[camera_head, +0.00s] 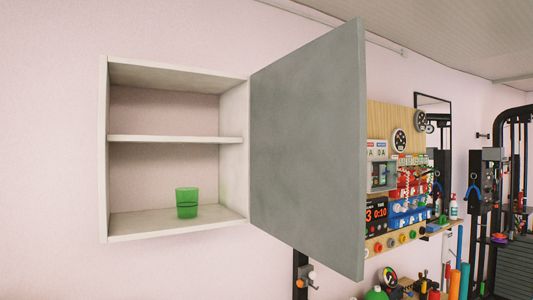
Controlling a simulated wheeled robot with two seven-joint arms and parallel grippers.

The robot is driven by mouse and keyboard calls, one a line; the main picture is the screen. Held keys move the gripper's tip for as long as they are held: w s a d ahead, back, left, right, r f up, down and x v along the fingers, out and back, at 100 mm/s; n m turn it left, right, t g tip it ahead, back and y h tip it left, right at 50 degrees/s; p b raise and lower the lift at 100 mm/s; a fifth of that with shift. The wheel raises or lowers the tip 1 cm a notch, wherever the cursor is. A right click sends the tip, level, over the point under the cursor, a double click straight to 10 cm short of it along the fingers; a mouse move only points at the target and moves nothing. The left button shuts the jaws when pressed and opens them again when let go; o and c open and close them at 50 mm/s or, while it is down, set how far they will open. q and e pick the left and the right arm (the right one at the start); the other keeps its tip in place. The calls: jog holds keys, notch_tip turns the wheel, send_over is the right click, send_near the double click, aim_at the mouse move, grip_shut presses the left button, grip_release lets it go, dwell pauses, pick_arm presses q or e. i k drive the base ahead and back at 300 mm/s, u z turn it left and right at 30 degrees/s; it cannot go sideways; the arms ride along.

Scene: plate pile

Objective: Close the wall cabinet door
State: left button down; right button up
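The wall cabinet (104,150) hangs on the pink wall at the left of the head view. It is a pale box with one middle shelf. Its grey door (305,145) is hinged on the cabinet's right side and stands wide open, swung out towards me. A green cup (187,203) stands upright on the cabinet floor; the upper shelf is empty. Neither of my grippers is in view.
Right of the door, a wooden board (390,117) carries gauges, signs and several bins. Gym-like racks (486,190) stand at the far right. The space in front of the cabinet opening looks clear.

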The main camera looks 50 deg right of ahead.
aim_at(309, 147)
jog(key=u, duration=2.45)
jog(key=k, duration=1.8)
jog(key=z, duration=2.6)
jog(key=i, duration=0.5)
jog(key=z, duration=0.05)
